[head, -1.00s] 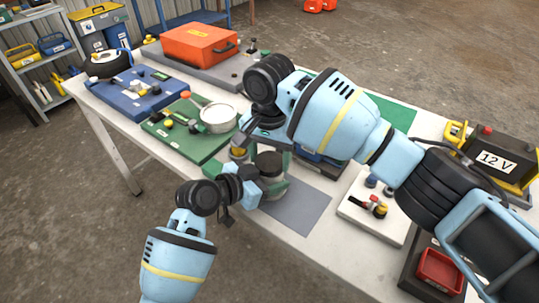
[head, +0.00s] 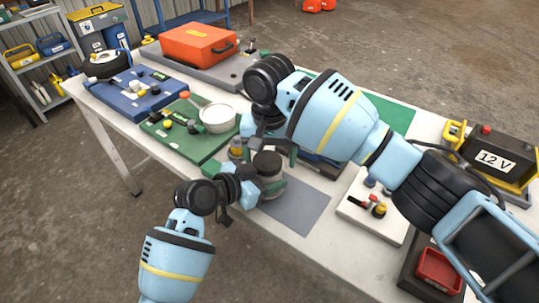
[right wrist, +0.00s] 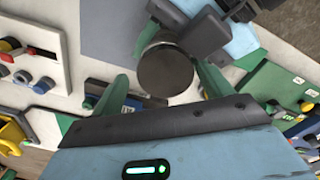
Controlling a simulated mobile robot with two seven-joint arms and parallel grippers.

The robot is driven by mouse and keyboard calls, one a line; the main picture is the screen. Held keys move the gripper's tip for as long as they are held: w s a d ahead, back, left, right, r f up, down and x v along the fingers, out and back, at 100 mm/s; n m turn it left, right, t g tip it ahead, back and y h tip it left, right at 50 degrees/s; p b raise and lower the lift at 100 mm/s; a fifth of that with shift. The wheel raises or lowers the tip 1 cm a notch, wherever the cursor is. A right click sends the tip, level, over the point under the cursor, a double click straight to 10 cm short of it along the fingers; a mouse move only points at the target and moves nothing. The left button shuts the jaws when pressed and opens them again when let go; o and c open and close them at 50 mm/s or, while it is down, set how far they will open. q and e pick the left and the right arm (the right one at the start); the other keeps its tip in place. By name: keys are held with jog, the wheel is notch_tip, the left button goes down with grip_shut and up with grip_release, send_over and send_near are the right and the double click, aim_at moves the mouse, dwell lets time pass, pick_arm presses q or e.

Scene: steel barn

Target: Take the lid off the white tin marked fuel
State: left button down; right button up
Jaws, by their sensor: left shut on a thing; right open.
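A pale tin (head: 273,188) with a dark round lid (head: 267,162) stands near the table's front edge; no marking is readable on it. The lid also shows in the right wrist view (right wrist: 165,70), on the tin. My left gripper (head: 248,188) is shut on the tin's body from the left; its dark fingers (right wrist: 190,32) partly cover the tin in the wrist view. My right gripper (head: 275,150) is over the tin, its green fingers apart. In the right wrist view the lid lies between and beyond these open fingers (right wrist: 165,85), with gaps visible.
A green board (head: 195,150) with a pale pan (head: 218,117) lies left of the tin. A grey mat (head: 297,208) is bare to its right. A white board (head: 372,218) with small parts and a 12 V battery (head: 497,160) are farther right. A yellow-topped item (head: 236,147) stands close behind.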

pick_arm(q)
jog(key=shift+d, duration=0.15)
pick_arm(e)
jog(key=shift+a, duration=0.15)
pick_arm(q)
jog(key=shift+s, duration=0.1)
pick_arm(e)
jog(key=shift+r, duration=2.3)
jog(key=shift+r+m, duration=0.3)
jog(key=shift+r, duration=0.5)
jog(key=shift+c, duration=0.4)
jog(key=shift+r+m, duration=0.8)
jog(key=shift+r, duration=0.15)
jog(key=shift+f, duration=4.05)
